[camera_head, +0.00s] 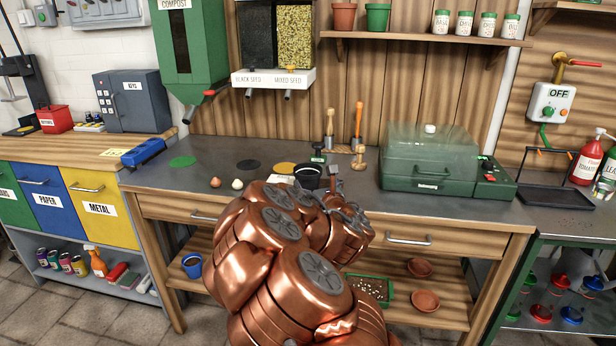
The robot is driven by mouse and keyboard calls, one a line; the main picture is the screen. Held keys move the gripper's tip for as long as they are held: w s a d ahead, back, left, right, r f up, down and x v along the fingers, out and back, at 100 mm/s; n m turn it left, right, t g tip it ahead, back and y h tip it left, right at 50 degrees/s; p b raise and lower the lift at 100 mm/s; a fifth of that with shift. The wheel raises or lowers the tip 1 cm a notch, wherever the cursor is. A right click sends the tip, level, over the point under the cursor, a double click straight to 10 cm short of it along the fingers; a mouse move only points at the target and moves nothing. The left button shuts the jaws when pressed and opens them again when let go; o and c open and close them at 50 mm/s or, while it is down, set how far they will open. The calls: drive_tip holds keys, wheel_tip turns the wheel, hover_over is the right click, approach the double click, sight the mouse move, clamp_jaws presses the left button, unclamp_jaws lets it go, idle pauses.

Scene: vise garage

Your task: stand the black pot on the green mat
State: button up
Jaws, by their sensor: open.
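The black pot (306,178) stands on the grey workbench, its rim and upper side showing. My copper arm hides part of its lower side. The green mat (183,161) is a flat round disc lying bare on the bench's left part, well left of the pot. My gripper (327,166) is open at the pot's right side, mostly hidden behind my arm. I cannot tell whether a finger touches the pot or reaches inside its rim.
A black disc (248,164) and a yellow disc (285,168) lie between mat and pot. An onion-like bulb (215,182) and a white bulb (237,184) lie in front. The seed dispenser (273,77) hangs above. A green propagator (430,165) stands right.

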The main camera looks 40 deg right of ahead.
sight(304, 166)
drive_tip(key=shift+r+p+x, duration=0.15)
drive_tip(key=shift+p+x, duration=0.15)
drive_tip(key=shift+x, duration=0.95)
drive_tip(key=shift+r+p+x, duration=0.15)
drive_tip(key=shift+p+x, duration=0.1)
drive_tip(key=shift+x, duration=0.95)
drive_tip(key=shift+w+d+f, duration=0.1)
drive_tip(key=shift+w, duration=0.3)
drive_tip(key=c, duration=1)
drive_tip(key=shift+c, duration=0.2)
